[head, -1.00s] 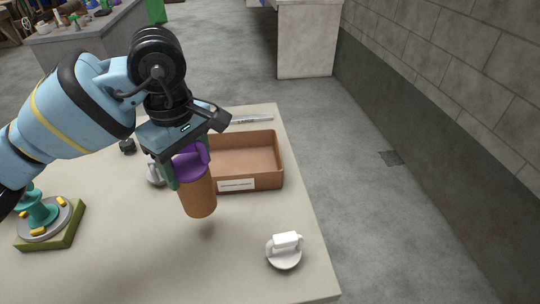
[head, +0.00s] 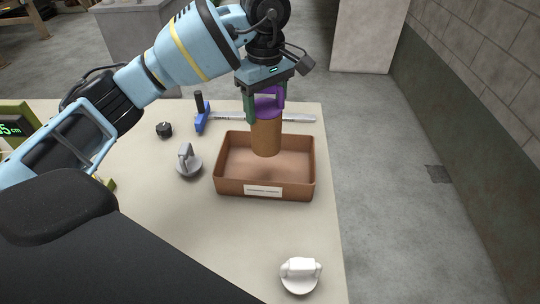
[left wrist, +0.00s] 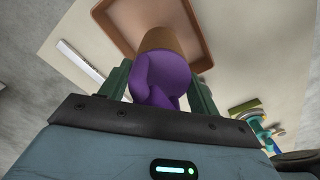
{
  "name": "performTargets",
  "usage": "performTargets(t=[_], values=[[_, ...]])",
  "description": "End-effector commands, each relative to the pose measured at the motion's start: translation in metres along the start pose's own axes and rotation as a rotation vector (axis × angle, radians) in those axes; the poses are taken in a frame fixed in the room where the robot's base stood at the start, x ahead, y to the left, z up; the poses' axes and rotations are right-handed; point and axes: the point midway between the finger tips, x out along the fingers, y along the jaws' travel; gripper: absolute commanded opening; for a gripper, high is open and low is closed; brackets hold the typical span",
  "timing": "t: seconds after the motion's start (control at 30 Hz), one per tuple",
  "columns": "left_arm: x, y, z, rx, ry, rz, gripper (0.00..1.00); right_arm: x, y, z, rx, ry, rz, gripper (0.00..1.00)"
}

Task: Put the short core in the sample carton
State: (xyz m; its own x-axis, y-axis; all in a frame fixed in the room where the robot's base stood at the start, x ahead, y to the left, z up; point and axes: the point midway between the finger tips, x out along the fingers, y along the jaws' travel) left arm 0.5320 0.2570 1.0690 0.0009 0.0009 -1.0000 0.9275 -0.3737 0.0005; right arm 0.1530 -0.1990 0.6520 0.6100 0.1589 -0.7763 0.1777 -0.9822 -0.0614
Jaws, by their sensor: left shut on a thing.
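The short core (head: 267,135) is a brown cylinder with a purple top part (head: 268,106). My left gripper (head: 266,100) is shut on the purple part and holds the core upright, above the sample carton. The sample carton (head: 229,187) is an open brown box with a white label on its front wall. In the left wrist view the purple part (left wrist: 160,77) sits between the green fingers, with the brown core (left wrist: 161,39) beyond it and the carton (left wrist: 197,62) behind. My right gripper is not in view.
A grey weight-like piece (head: 188,165) stands left of the carton, and a black knob (head: 164,130) lies farther left. A white piece on a round base (head: 300,275) stands near the front right edge.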

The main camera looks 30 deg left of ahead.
Motion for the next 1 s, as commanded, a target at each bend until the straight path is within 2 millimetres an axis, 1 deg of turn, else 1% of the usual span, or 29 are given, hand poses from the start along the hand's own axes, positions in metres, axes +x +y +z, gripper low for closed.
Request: performTargets(t=[0.03, 0.1, 0.23, 0.33, 0.57, 0.83, 1.0], values=[[0.010, -0.001, 0.000, 0.001, -0.001, -0.003, 0.24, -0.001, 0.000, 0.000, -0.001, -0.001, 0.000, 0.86], [0.022, -0.001, 0.000, 0.001, 0.000, -0.003, 0.25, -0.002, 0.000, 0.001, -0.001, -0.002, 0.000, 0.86], [0.041, -0.001, 0.000, 0.001, 0.000, -0.001, 0.24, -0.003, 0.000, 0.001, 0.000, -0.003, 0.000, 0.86], [0.048, 0.000, 0.000, 0.001, 0.000, 0.001, 0.24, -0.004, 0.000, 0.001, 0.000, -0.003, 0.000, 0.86], [0.053, 0.000, 0.000, 0.001, 0.000, 0.000, 0.24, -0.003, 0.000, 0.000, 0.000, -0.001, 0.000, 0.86], [0.084, 0.000, 0.001, 0.000, 0.000, 0.001, 0.24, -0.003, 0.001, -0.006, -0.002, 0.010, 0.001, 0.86], [0.087, 0.000, 0.000, 0.001, 0.001, 0.002, 0.24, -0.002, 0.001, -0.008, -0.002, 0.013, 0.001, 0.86]])
